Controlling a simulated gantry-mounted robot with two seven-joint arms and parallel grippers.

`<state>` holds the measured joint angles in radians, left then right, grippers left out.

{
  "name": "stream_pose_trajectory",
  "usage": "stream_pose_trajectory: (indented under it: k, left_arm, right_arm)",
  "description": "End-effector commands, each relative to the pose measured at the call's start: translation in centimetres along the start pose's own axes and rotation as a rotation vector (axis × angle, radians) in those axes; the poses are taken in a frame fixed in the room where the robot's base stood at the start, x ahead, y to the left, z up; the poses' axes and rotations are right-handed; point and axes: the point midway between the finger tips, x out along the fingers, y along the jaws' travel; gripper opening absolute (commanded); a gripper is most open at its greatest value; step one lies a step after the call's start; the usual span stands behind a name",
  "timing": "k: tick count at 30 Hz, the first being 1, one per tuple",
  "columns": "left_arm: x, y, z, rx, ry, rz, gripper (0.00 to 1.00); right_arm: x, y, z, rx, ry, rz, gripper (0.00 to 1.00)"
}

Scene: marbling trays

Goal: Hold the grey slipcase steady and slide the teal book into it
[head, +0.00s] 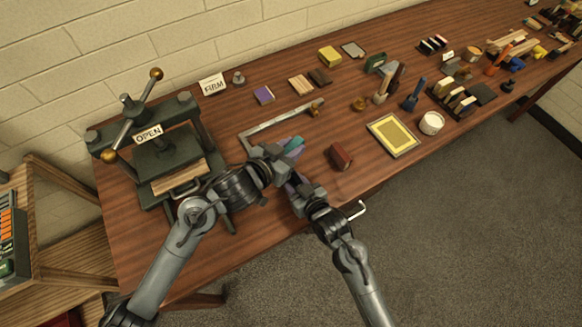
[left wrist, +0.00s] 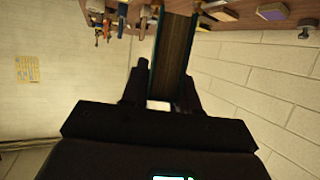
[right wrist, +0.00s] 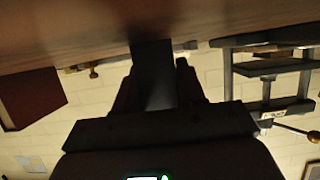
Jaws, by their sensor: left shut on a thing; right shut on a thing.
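The teal book (head: 294,144) shows as a small teal patch beside my left gripper (head: 281,156). In the left wrist view the book (left wrist: 173,50) stands between the shut fingers, its brown page edges framed by teal covers. The grey slipcase (head: 291,184) shows only as a small greyish-purple piece by my right gripper (head: 298,193), mostly hidden by the grippers. In the right wrist view a dark grey face of the slipcase (right wrist: 152,70) sits between the shut fingers. The two grippers are close together.
A dark red block (head: 341,157) stands right of the grippers. A yellow framed tray (head: 394,134) is further right. Bare wood lies around the red block.

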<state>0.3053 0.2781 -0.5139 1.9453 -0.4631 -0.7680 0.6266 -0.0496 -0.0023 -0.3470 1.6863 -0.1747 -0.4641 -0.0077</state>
Motion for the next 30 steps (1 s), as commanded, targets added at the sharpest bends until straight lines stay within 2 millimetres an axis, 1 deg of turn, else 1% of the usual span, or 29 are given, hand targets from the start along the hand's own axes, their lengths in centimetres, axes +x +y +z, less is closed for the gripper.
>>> stream_pose_trajectory:
  k: [1, 4, 13, 19, 22, 30]
  left_arm:
    - [0.3, 0.0, 0.9, -0.001, -0.003, 0.001, 0.0]
    - [0.8, 0.0, 2.1, 0.001, -0.002, 0.0, 0.0]
    - [1.6, 0.0, 3.7, 0.001, 0.001, 0.002, 0.0]
    - [2.5, 0.0, 6.0, 0.002, -0.001, 0.002, 0.0]
    - [2.7, 0.0, 6.4, 0.002, 0.002, 0.001, 0.0]
    - [2.7, 0.0, 6.5, 0.002, 0.002, 0.001, 0.0]
  right_arm:
    - [0.0, 0.0, 0.0, 0.0, -0.001, -0.001, 0.03]
    - [0.0, 0.0, 0.0, 0.0, -0.001, -0.001, 0.03]
    - [0.0, 0.0, 0.1, 0.0, -0.001, 0.0, 0.03]
    - [0.0, 0.0, 0.0, 0.0, -0.001, 0.0, 0.03]
    - [0.0, 0.0, 0.0, 0.0, -0.001, 0.0, 0.03]
    - [0.0, 0.0, 0.1, 0.0, -0.001, 0.0, 0.03]
